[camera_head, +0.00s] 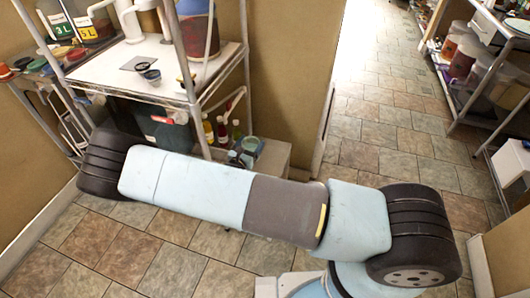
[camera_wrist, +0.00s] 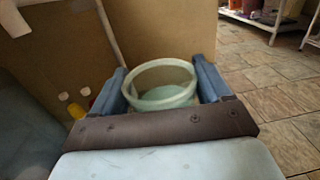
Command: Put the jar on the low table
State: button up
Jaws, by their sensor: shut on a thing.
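The jar (camera_wrist: 163,80) is a round, open-topped vessel with a pale rim and a greenish inside. In the wrist view it sits between the two blue fingers of my gripper (camera_wrist: 159,72), which is shut on it. In the head view the jar (camera_head: 251,145) is a small teal shape at my gripper (camera_head: 243,157), partly hidden by my arm. The low table (camera_head: 274,158) is a small pale block beside the shelf rack. The jar overlaps its top in the picture; I cannot tell whether they touch. My arm hides the table's front and lower part.
A metal rack (camera_head: 165,60) with jugs, small cups and a tall bucket (camera_head: 198,30) stands close on the left. Several bottles (camera_head: 222,130) stand low behind my arm. A brown wall (camera_head: 285,70) is behind the table. Tiled floor (camera_head: 385,120) is clear to the right.

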jog(key=shift+w+d+f, duration=0.7)
jog(key=shift+w+f, duration=0.15)
jog(key=shift+f, duration=0.75)
jog(key=shift+w+d+f, duration=0.75)
jog(key=shift+w+f, duration=0.1)
jog(key=shift+f, duration=0.8)
jog(key=shift+w+d+f, duration=0.7)
jog(key=shift+w+f, duration=0.15)
jog(key=shift+f, duration=0.75)
jog(key=o, duration=1.4)
